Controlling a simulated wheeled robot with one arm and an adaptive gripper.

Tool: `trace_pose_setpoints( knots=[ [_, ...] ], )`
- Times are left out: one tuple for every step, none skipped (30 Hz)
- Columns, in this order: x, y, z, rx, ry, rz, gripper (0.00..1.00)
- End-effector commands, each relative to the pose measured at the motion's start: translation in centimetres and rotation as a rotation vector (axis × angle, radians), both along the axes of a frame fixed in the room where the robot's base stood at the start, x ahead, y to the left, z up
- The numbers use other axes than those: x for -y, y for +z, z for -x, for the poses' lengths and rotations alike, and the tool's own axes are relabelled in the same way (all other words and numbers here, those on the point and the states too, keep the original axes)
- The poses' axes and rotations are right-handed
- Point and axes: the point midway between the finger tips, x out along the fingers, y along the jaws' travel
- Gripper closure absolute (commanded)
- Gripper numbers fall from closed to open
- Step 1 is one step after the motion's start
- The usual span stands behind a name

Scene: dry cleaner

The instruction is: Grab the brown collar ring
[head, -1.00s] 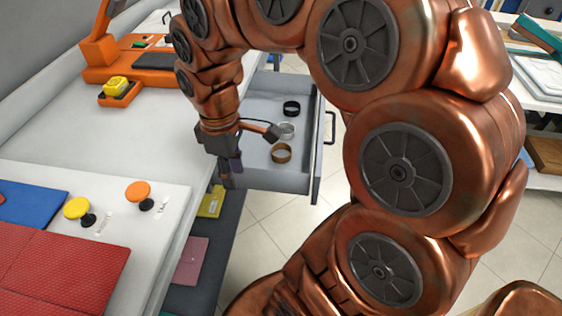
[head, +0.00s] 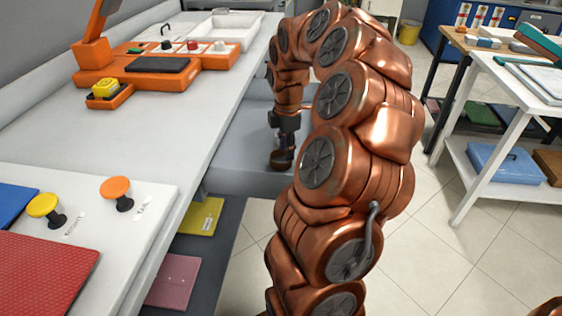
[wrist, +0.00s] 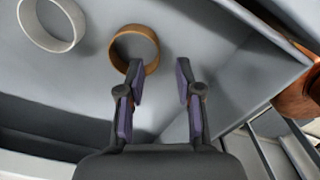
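The brown collar ring (wrist: 153,62) lies on the grey floor of the open drawer (wrist: 215,75) in the wrist view. My gripper (wrist: 159,78) is open and empty, its two purple-padded fingers pointing into the drawer. The left finger overlaps the right side of the ring in the picture; I cannot tell whether they touch. The gap between the fingers is right of the ring. In the head view my gripper (head: 281,158) is over the drawer, and my arm hides much of the drawer.
A whitish ring (wrist: 70,36) lies left of the brown one in the wrist view. Drawer walls border the space. The long counter (head: 190,118) is left of the drawer, with an orange device (head: 150,65) on it. A white side table (head: 520,90) stands right, with clear floor before it.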

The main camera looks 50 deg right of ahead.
Motion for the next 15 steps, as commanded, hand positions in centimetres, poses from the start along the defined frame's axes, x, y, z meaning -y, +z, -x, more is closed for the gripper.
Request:
trace_pose_setpoints(
  knots=[
    [0.0, -0.4, 0.0, -0.001, 0.0, 0.0, 0.65],
    [0.0, -0.6, 0.0, -0.001, 0.0, 0.0, 0.65],
    [-0.1, -0.8, 0.0, -0.001, 0.0, 0.0, 0.65],
    [-0.1, -0.9, 0.0, -0.001, 0.0, 0.0, 0.65],
    [-0.1, -1.2, 0.0, -0.002, 0.0, -0.001, 0.65],
    [-0.1, -1.6, 0.0, -0.004, 0.0, -0.002, 0.65],
    [-0.1, -1.9, 0.0, -0.004, 0.001, -0.002, 0.65],
    [-0.1, -2.3, 0.0, -0.005, 0.0, -0.004, 0.65],
    [-0.1, -2.8, -0.1, -0.005, 0.0, -0.004, 0.65],
    [-0.1, -3.3, -0.2, -0.003, 0.0, -0.003, 0.65],
    [0.0, -3.7, -0.3, -0.002, 0.0, -0.002, 0.65],
    [0.0, -4.2, -0.3, -0.002, 0.0, -0.001, 0.65],
    [0.0, -4.6, -0.3, -0.002, 0.0, -0.001, 0.65],
    [0.0, -4.9, -0.3, -0.003, 0.0, -0.001, 0.65],
    [0.0, -5.3, -0.3, -0.003, 0.0, -0.001, 0.65]
  ],
)
